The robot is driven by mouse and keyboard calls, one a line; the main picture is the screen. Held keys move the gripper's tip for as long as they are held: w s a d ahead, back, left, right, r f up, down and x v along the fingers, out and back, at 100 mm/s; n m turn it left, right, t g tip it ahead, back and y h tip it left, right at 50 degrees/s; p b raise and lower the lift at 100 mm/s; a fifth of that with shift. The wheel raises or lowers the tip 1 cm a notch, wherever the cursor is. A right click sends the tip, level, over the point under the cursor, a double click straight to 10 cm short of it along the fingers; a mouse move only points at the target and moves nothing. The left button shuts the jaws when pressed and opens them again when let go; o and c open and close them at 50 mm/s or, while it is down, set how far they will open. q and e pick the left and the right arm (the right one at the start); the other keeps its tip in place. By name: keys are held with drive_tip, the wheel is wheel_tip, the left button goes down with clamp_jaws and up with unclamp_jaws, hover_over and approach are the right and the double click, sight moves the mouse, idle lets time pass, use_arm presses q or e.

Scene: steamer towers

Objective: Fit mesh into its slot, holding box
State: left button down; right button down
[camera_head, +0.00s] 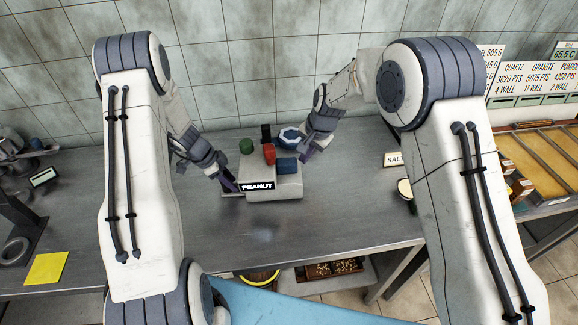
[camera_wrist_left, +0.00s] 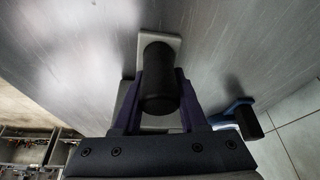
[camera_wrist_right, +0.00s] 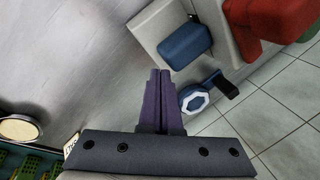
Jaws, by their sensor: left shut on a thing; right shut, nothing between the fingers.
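The grey box labelled PEANUT (camera_head: 287,186) stands on the table and carries a blue block (camera_head: 287,166), a red piece (camera_head: 269,154) and a green piece (camera_head: 246,146). My left gripper (camera_head: 228,185) is at its left side, shut on a black cylindrical handle (camera_wrist_left: 160,80) on a pale plate. A blue octagonal piece with a pale face (camera_head: 291,137), seemingly the mesh, is behind the box at right. In the right wrist view the mesh (camera_wrist_right: 194,98) has a black grip. My right gripper (camera_wrist_right: 160,73) is shut and empty beside the box, apart from the mesh. The slot is not clearly visible.
The tiled wall (camera_head: 225,55) is close behind the box. A SALT sign (camera_head: 394,159) and a round container (camera_head: 405,188) stand to the right. A yellow square (camera_head: 46,268) lies at the left. The table in front of the box is clear.

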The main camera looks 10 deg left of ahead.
sight(227, 173)
drive_tip(key=v, duration=0.2)
drive_tip(key=w+v, duration=0.1)
drive_tip(key=v, duration=0.1)
drive_tip(key=shift+r, duration=0.3)
idle(0.6)
use_arm(q)
drive_tip(key=shift+c, duration=1.9)
unclamp_jaws()
drive_tip(key=shift+o, duration=0.3)
drive_tip(key=o, duration=0.3)
drive_tip(key=shift+r, duration=0.1)
drive_tip(key=shift+r, duration=1.4)
